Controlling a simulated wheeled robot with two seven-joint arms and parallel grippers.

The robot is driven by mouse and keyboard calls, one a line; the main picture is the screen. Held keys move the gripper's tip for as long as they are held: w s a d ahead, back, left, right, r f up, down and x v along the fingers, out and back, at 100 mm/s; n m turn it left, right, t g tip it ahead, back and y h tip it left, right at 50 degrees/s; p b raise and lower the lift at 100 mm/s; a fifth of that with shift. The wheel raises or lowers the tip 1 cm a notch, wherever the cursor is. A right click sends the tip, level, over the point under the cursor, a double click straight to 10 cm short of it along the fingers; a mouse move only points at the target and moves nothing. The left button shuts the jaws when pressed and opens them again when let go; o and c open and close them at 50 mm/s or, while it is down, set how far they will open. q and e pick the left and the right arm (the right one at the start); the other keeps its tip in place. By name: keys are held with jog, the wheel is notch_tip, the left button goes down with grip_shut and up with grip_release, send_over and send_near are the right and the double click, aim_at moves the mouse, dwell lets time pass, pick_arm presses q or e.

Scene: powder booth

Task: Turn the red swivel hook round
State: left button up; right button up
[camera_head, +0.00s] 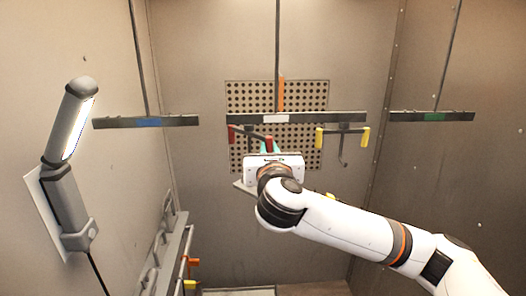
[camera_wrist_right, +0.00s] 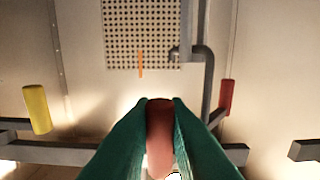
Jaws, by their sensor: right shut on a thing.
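The red swivel hook (camera_head: 249,133) hangs below the middle bar, toward its left part. It has a dark crosspiece with a red grip at each end. My right gripper (camera_head: 268,148) reaches it from the front, and its body hides the lower part of the hook. In the right wrist view, the green fingers of my right gripper (camera_wrist_right: 160,125) are shut on one red grip (camera_wrist_right: 159,112). The other red grip (camera_wrist_right: 227,97) stands free at the right, near a bent grey rod (camera_wrist_right: 207,75). My left gripper is out of view.
The middle bar (camera_head: 340,117) carries a white label and also a yellow-ended hook (camera_head: 342,132), right of the red one. Side bars carry blue (camera_head: 148,122) and green (camera_head: 434,117) labels. A perforated panel (camera_head: 240,95) is behind. A lamp (camera_head: 69,125) and a rack (camera_head: 160,252) stand left.

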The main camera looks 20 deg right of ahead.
jog(key=w+d, duration=0.1)
jog(key=w+d+p, duration=0.1)
jog(key=w, duration=0.1)
jog(key=shift+w+d, duration=0.25)
jog(key=shift+d, duration=0.05)
dwell(0.3)
jog(key=o, duration=0.7)
jog(key=shift+p+v, duration=0.3)
jog(key=shift+v, duration=4.3)
jog(key=shift+w, duration=0.1)
